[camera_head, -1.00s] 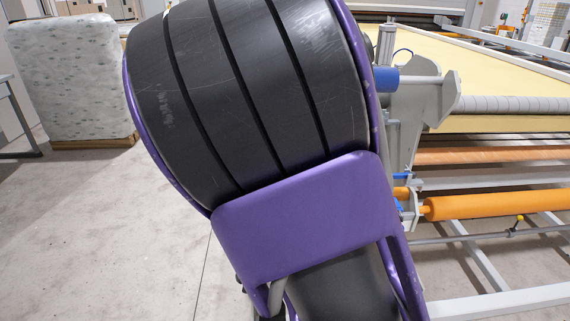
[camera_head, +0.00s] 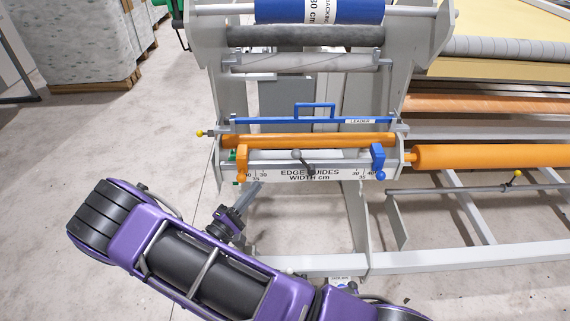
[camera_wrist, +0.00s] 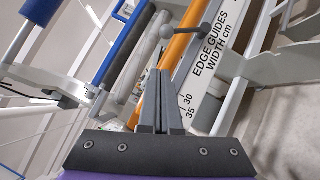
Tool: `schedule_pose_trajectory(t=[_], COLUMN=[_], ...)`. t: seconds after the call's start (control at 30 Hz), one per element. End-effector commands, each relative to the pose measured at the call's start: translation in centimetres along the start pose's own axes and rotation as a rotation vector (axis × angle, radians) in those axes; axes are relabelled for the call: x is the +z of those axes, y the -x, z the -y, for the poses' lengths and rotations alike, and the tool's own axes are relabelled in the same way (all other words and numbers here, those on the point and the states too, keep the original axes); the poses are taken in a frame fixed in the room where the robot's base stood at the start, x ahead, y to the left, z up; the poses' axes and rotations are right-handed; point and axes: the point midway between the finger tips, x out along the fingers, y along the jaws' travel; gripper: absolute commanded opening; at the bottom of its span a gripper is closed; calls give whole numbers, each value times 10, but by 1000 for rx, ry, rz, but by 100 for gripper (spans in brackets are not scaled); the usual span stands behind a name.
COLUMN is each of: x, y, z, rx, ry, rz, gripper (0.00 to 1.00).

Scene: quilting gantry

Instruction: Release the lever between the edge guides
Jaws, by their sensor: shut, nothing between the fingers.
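My gripper (camera_head: 257,186) is below the bar near the orange guide, left of and apart from the lever. In the wrist view, the lever (camera_wrist: 183,42) is ahead of my gripper (camera_wrist: 158,73), beyond its fingertips. The fingers are together and empty. I cannot make out the edge guides in the wrist view.
An orange roller (camera_head: 310,140) and a blue bar with a handle (camera_head: 315,112) run above the lever. Side plates (camera_head: 409,80) flank the station. A larger orange roller (camera_head: 490,156) extends right. Floor at left (camera_head: 110,145) is free.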

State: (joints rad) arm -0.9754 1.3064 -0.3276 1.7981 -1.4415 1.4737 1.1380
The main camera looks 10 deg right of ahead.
Motion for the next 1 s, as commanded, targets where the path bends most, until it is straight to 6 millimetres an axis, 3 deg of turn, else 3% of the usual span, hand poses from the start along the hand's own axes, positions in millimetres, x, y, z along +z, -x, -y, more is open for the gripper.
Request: schedule_pose_trajectory(t=[0.17,0.57,0.77,1.0], x=[-4,-4,-4,-7], y=[13,12,-13,-65], z=[16,16,15,13], rx=[35,37,36,36], ry=[-4,-6,-6,-7], rz=[-48,-50,-47,-46], gripper=[0,0,0,0])
